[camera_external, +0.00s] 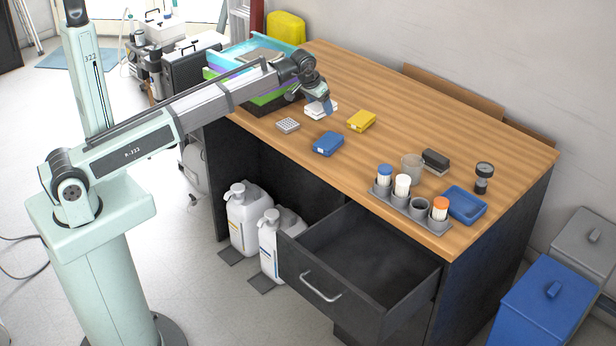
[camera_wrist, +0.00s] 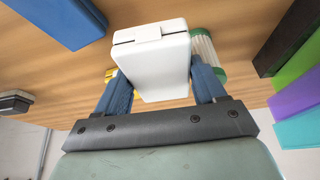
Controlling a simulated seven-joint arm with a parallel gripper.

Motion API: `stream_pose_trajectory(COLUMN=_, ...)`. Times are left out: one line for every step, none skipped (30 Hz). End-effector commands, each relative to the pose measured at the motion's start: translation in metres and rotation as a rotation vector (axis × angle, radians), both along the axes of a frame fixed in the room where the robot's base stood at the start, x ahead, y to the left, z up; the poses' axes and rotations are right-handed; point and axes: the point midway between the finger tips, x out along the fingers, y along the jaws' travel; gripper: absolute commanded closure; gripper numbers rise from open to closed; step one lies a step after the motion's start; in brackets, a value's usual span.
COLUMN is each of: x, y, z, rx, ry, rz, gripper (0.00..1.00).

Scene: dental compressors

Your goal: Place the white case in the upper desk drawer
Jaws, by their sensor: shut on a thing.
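The white case (camera_wrist: 158,70) is between the two blue fingers of my gripper (camera_wrist: 162,88) in the wrist view, and the gripper is shut on it. In the external view the white case (camera_external: 318,109) is partly hidden by my gripper (camera_external: 322,103), near the far left part of the desk; I cannot tell whether it touches the desk top. The upper desk drawer (camera_external: 362,262) is pulled open at the desk's front right and looks empty inside.
A grey rack (camera_external: 410,205) with bottles and a blue tray (camera_external: 466,204) stand above the drawer. White jugs (camera_external: 250,218) stand below.

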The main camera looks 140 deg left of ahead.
Motion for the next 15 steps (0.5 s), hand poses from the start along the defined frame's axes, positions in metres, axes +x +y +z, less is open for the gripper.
stream_pose_trajectory(x=0.000, y=-0.001, z=-0.009, rx=0.000, ry=0.000, rz=0.000, gripper=0.62)
stream_pose_trajectory(x=0.000, y=-0.001, z=-0.014, rx=0.000, ry=0.000, rz=0.000, gripper=0.62)
stream_pose_trajectory(x=0.000, y=-0.001, z=-0.019, rx=-0.001, ry=0.000, rz=0.000, gripper=0.62)
stream_pose_trajectory(x=0.000, y=-0.001, z=-0.022, rx=-0.001, ry=0.000, rz=0.000, gripper=0.62)
stream_pose_trajectory(x=0.000, y=0.000, z=-0.024, rx=0.000, ry=0.000, rz=-0.001, gripper=0.62)
stream_pose_trajectory(x=0.000, y=0.000, z=-0.026, rx=0.000, ry=0.000, rz=0.000, gripper=0.62)
stream_pose_trajectory(x=0.000, y=0.000, z=-0.028, rx=0.001, ry=0.000, rz=-0.001, gripper=0.62)
stream_pose_trajectory(x=0.000, y=0.000, z=-0.030, rx=0.001, ry=-0.001, rz=-0.001, gripper=0.62)
stream_pose_trajectory(x=0.000, y=0.000, z=-0.033, rx=0.001, ry=-0.001, rz=-0.001, gripper=0.62)
stream_pose_trajectory(x=0.000, y=0.000, z=-0.036, rx=0.001, ry=-0.001, rz=-0.001, gripper=0.62)
stream_pose_trajectory(x=0.000, y=0.000, z=-0.039, rx=0.000, ry=0.000, rz=-0.001, gripper=0.62)
stream_pose_trajectory(x=0.000, y=-0.001, z=-0.045, rx=-0.001, ry=0.000, rz=-0.001, gripper=0.62)
stream_pose_trajectory(x=0.000, y=-0.001, z=-0.049, rx=-0.001, ry=0.000, rz=-0.001, gripper=0.62)
stream_pose_trajectory(x=0.000, y=-0.001, z=-0.053, rx=-0.001, ry=0.000, rz=-0.001, gripper=0.62)
stream_pose_trajectory(x=0.000, y=0.000, z=-0.057, rx=0.000, ry=0.000, rz=-0.001, gripper=0.62)
